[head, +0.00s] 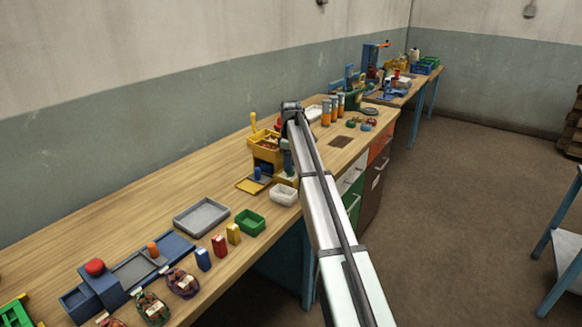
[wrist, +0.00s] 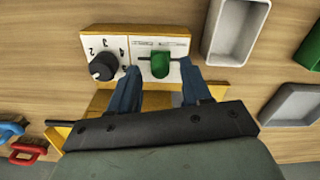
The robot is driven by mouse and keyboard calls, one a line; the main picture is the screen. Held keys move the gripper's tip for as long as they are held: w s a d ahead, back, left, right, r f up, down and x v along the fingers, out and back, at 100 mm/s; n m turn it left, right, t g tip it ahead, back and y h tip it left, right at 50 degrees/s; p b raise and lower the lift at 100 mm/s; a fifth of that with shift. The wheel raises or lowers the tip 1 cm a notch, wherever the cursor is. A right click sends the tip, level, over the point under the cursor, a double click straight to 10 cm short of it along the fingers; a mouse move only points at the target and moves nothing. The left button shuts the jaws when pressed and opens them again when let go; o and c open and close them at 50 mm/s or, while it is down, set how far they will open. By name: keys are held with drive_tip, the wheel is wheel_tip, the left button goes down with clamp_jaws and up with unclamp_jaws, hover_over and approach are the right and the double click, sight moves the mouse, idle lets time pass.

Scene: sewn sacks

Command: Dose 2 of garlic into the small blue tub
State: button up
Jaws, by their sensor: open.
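A yellow dispenser (head: 264,152) with brownish-red contents in its top stands mid-table in the head view, partly behind my arm. The wrist view shows its panel from above, with a black dial (wrist: 103,67) marked with numbers and a green lever (wrist: 160,64) in a slot. My gripper (wrist: 158,70) is open, its blue fingers on either side of the green lever; I cannot tell whether they touch it. I cannot tell whether the dispenser's contents are garlic.
A white tray (wrist: 231,20), a green tub (head: 250,222) and a grey tray (head: 202,216) stand nearby. Red, blue and yellow blocks and several filled sacks (head: 182,283) lie at the front left, by a blue station with a red button (head: 95,267).

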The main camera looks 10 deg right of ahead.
drive_tip(key=shift+f, duration=0.75)
clamp_jaws()
